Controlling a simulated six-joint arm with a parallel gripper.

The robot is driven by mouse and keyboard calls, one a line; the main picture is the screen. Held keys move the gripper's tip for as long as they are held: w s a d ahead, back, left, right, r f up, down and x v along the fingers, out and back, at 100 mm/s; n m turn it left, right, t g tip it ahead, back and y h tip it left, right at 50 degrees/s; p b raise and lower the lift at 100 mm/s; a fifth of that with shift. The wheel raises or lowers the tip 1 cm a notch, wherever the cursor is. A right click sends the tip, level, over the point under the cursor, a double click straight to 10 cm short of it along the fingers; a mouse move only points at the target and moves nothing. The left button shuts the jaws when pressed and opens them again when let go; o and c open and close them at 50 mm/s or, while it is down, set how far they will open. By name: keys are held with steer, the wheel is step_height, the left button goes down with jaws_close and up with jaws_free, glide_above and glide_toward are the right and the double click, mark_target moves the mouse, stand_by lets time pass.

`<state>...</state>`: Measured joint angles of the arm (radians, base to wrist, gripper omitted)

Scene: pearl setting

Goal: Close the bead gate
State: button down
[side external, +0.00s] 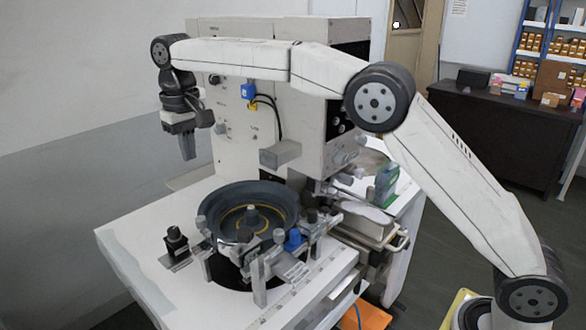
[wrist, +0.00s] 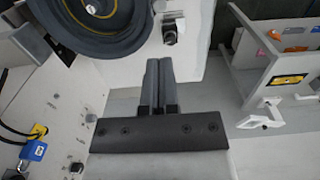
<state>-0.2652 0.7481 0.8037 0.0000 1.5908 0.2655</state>
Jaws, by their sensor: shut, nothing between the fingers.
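My gripper (side external: 188,154) hangs at the upper left in the side view, pointing down, clear of the bowl and apart from everything. In the wrist view the two fingers (wrist: 158,66) lie together with nothing between them. The dark round bowl (side external: 225,203) with yellow rings sits on the white bench; part of the bowl shows at the wrist view's top left (wrist: 85,47). Small grey fittings and a blue knob (side external: 294,240) stand at the bowl's front right edge. I cannot tell which of these fittings is the bead gate, nor whether it is open.
A white machine housing (side external: 295,60) stands behind the bowl, with a blue block (side external: 248,91) and black cable on its face. A small black post (side external: 176,242) stands left of the bowl. The white bench (side external: 130,240) is bare at the left. A grey bracketed unit (wrist: 275,60) shows at the wrist view's right.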

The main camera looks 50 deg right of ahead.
mark_target(200, 218)
steer(key=shift+f, duration=0.15)
step_height(200, 218, down, 14)
steer(key=shift+r, duration=0.2)
stand_by(0.5)
step_height(200, 218, down, 2)
steer(key=shift+f, duration=0.25)
steer(key=shift+r, duration=0.15)
step_height(200, 218, up, 14)
stand_by(1.0)
steer(key=shift+d, duration=0.1)
